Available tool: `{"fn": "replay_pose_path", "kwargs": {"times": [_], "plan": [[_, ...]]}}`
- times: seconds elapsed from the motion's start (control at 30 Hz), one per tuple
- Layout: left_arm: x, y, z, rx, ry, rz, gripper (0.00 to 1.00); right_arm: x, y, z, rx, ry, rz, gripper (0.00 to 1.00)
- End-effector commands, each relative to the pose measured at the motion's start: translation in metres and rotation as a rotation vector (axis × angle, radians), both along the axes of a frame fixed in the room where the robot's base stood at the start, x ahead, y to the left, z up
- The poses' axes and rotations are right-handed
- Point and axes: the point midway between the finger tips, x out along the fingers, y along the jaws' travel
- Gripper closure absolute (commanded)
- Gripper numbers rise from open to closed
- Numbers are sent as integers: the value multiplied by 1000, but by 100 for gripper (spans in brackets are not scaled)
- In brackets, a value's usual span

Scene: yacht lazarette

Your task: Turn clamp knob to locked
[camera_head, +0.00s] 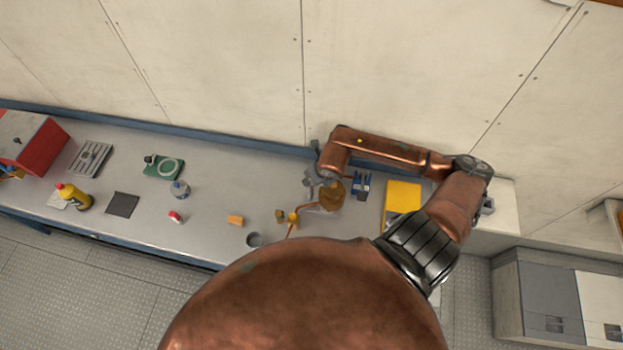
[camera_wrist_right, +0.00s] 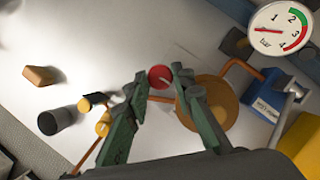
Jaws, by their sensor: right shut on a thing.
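A round red knob (camera_wrist_right: 160,77) with a pale mark shows in the right wrist view and appears to be the clamp knob. My right gripper (camera_wrist_right: 158,80) has its two green fingers on either side of it, shut on it. A copper pipe runs just below the knob to a round brass-coloured body (camera_wrist_right: 215,97) on the right, partly covered by a finger. In the head view the right gripper (camera_head: 312,181) is over the bench beside the brass-coloured body (camera_head: 332,196); the knob cannot be made out there. My left gripper is not in view.
A yellow box (camera_head: 403,193) and a blue block (camera_head: 361,184) stand right of the brass body. A yellow valve (camera_head: 293,217), orange block (camera_head: 236,220) and dark cup (camera_head: 255,239) lie left. A pressure gauge (camera_wrist_right: 280,28) is at the wrist view's top right.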

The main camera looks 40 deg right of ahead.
Motion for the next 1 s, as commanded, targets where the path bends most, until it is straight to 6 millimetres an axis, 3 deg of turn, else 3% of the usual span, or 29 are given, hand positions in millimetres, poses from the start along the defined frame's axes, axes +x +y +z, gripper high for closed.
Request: {"fn": "replay_pose_path", "kwargs": {"times": [0.33,0.37,0.6,1.0], "plan": [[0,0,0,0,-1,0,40,-3,1,-3,2,9,-1,100],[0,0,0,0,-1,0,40,-3,1,-3,2,9,-1,75],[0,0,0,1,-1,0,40,-2,0,-1,1,5,-1,60],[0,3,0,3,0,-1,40,-5,0,10,-1,1,1,60]]}}
